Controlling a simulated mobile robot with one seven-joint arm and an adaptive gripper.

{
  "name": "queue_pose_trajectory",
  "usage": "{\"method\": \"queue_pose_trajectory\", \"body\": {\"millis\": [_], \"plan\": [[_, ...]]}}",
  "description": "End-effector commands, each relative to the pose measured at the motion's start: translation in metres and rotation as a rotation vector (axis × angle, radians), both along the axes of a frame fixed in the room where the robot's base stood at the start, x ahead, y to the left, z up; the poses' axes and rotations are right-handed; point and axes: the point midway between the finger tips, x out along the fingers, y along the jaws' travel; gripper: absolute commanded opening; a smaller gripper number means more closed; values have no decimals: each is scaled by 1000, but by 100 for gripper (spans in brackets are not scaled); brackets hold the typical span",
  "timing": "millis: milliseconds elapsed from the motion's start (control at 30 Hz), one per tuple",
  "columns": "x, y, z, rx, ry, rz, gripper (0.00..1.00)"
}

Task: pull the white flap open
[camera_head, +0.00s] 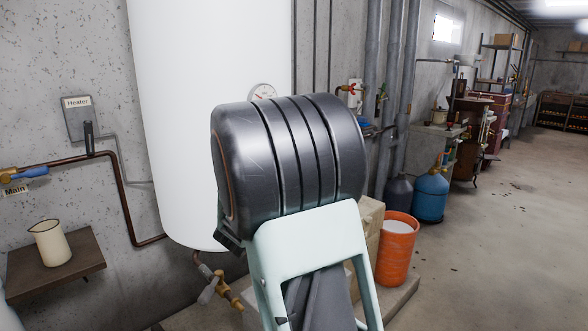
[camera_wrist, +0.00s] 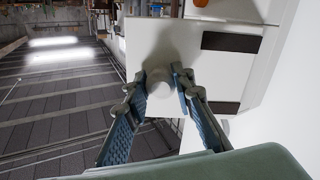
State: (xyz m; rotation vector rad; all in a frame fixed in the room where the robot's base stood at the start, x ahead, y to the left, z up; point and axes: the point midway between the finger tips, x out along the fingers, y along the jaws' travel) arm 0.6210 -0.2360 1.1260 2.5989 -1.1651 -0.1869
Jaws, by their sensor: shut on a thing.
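The white flap (camera_wrist: 146,32) fills the upper middle of the wrist view as a flat panel with a round white knob (camera_wrist: 158,82) on its face. My gripper (camera_wrist: 161,80) has its two blue-grey fingers on either side of the knob and is shut on it. The knob's far side is hidden. How far the flap stands open cannot be told. In the head view, my own arm blocks the middle, and neither the flap nor my gripper can be made out.
Two dark rectangles (camera_wrist: 231,42) lie beside the flap. A tall white tank (camera_head: 210,100) stands behind my arm, with a brass valve (camera_head: 228,297) below. An orange bucket (camera_head: 397,252) and a blue gas bottle (camera_head: 431,195) stand right. The floor farther right is clear.

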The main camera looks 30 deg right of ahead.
Motion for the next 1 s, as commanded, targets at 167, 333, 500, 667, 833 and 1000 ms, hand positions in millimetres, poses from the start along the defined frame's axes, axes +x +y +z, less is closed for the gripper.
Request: {"method": "queue_pose_trajectory", "body": {"millis": [167, 333, 500, 667, 833, 1000], "plan": [[-3, 18, 7, -3, 4, -116, 0], [-6, 34, 6, -4, 2, -249, 0], [-8, 48, 5, -3, 1, -372, 0], [-8, 59, 4, -1, -2, -460, 0], [-8, 67, 3, -1, -3, -527, 0], [-7, 71, 2, -1, -4, -566, 0]]}}
